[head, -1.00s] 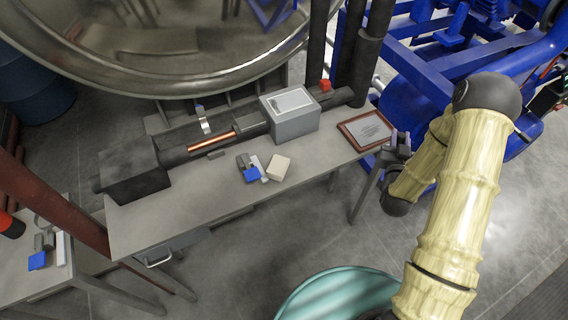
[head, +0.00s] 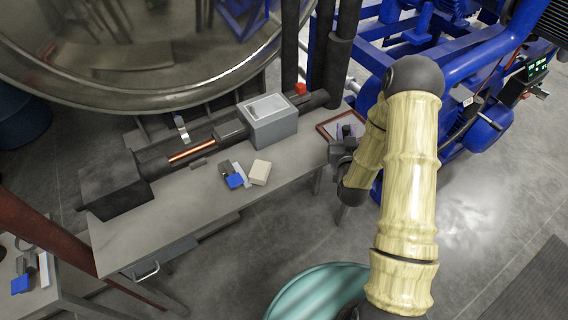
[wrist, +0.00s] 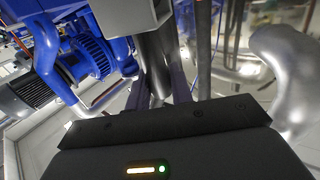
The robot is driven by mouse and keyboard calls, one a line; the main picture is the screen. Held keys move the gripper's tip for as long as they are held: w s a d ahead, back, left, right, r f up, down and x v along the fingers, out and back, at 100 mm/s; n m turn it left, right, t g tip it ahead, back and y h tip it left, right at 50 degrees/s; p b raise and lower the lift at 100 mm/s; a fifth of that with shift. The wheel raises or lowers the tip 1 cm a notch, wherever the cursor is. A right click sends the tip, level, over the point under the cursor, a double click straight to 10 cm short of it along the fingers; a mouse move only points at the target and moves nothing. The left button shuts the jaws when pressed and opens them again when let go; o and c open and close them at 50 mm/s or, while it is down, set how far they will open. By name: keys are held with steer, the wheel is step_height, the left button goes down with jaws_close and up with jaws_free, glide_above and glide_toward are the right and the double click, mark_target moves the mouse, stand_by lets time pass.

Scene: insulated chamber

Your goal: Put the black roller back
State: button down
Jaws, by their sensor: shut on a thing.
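My gripper (head: 345,150) is at the right end of the grey bench (head: 200,208), in front of the framed plaque, seen small in the head view. The wrist view shows its two dark fingers (wrist: 160,92) close on either side of a dark grey cylinder (wrist: 157,62), which I take to be the black roller. Its ends and full shape are hard to make out. A long dark machine lies along the bench, with a copper rod (head: 192,150) and a grey box (head: 270,122) on it. The roller's place there is not clear to me.
A blue eraser-like block (head: 235,181) and a beige block (head: 260,172) lie on the bench front. The framed plaque (head: 326,129) lies at its right end. A large metal chamber (head: 140,60) overhangs the back. A teal drum (head: 315,295) stands in front.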

steer(key=w+a+n+y+b, duration=0.1)
steer(key=a+n+y+b, duration=0.1)
steer(key=a+b, duration=0.5)
steer(key=w+a+n+g+y+b, duration=0.1)
steer(key=w+a+y+b, duration=0.1)
steer(key=a+b, duration=0.6)
steer(key=a+y, duration=0.1)
steer(key=a, duration=0.1)
steer(key=shift+w+a+f+n+y, duration=0.15)
steer(key=shift+a+f+n+y, duration=0.25)
steer(key=shift+f, duration=2.9)
steer(key=shift+f, duration=2.1)
steer(key=shift+f, duration=0.2)
